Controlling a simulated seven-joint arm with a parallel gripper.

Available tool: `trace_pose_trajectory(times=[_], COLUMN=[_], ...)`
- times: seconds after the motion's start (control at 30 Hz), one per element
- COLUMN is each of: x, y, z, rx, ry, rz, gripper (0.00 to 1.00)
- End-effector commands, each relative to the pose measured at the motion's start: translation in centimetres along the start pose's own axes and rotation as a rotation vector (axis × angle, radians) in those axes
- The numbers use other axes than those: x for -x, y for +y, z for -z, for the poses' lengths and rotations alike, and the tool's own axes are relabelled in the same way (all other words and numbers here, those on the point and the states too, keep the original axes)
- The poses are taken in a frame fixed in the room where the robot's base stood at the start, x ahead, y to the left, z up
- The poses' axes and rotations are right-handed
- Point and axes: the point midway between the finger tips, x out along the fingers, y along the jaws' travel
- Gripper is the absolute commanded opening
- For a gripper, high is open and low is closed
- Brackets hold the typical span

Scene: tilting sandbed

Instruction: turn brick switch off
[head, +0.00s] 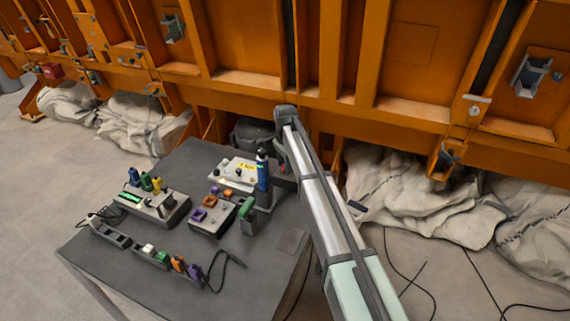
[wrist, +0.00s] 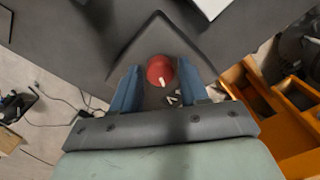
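A round brick-red switch knob (wrist: 158,70) with a white pointer mark shows in the wrist view, on a dark grey panel with a pointed corner. The pointer lies toward the bottom of that view, slightly to the right. My gripper (wrist: 160,66) has its two blue fingers apart, one on each side of the knob. I cannot tell whether either finger touches it. Small white marks lie on the panel beside the knob.
An orange steel wall (head: 345,50) stands behind. Cables (head: 400,285) lie on the floor at right.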

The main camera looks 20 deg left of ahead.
Motion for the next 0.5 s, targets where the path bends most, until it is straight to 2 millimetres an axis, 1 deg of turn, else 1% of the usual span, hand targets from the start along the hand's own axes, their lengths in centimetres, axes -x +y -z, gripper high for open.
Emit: trace_pose_trajectory(times=[0.03, 0.07, 0.4, 0.5], x=[0.01, 0.01, 0.02, 0.02], y=[0.00, 0.00, 0.00, 0.00], z=[0.00, 0.00, 0.00, 0.00], rx=[0.000, 0.000, 0.000, 0.002], ry=[0.000, 0.000, 0.000, 0.000], rz=[0.000, 0.000, 0.000, 0.000], gripper=[0.39, 0.36, 0.03, 0.03])
